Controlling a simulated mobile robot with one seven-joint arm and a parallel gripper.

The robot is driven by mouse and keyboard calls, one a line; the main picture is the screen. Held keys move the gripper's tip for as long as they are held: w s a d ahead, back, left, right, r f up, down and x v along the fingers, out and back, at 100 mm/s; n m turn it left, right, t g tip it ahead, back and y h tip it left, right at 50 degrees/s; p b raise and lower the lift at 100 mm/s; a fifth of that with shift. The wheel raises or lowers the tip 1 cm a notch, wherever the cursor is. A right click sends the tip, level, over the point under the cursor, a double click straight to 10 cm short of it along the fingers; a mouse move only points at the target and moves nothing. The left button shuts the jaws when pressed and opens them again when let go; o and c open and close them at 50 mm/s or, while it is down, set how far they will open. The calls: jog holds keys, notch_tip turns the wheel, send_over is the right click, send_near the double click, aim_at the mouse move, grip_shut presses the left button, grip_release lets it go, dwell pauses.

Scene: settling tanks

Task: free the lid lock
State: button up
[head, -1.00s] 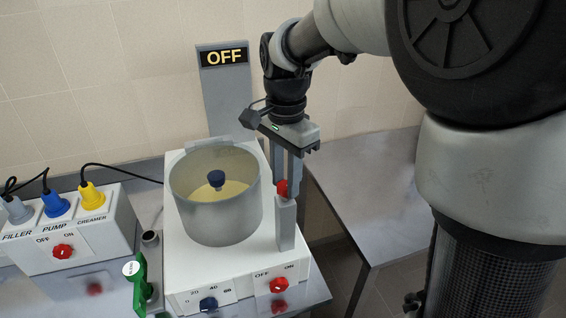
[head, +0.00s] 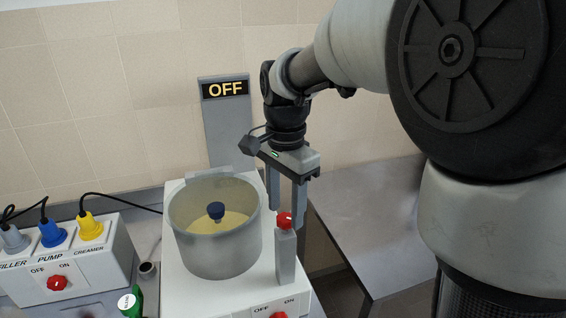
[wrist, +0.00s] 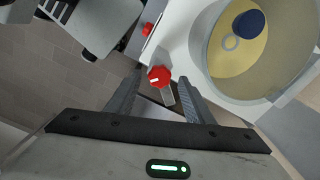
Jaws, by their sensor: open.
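A red knob (head: 284,220) with a white mark sits on top of a grey post (head: 286,258) at the right of the white machine; it looks like the lid lock. The grey pot (head: 214,258) stands left of the post, with a dark blue knob (head: 216,210) above yellow contents. My gripper (head: 287,211) is open and points down at the red knob, its fingers on either side of it or just above. In the wrist view the red knob (wrist: 159,76) appears between the two fingertips (wrist: 160,84), with a gap visible on each side.
A sign reading OFF (head: 225,89) stands behind the pot. A red OFF/ON switch (head: 279,315) is on the machine's front. A bare metal table (head: 365,220) lies right.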

aim_at(286, 217)
notch_tip(286, 217, up, 16)
jog(key=p, duration=0.1)
jog(key=shift+r, duration=0.15)
jog(key=s+d+f+n+t, duration=0.2)
jog(key=s+d+f+n, duration=0.3)
jog(key=s, duration=0.3)
jog(key=s+d+f+n+t, duration=0.3)
jog(key=s+d+f+n, duration=0.2)
jog(key=s, duration=0.3)
jog(key=shift+d+f+n+t, duration=0.3)
jog(key=shift+d, duration=0.05)
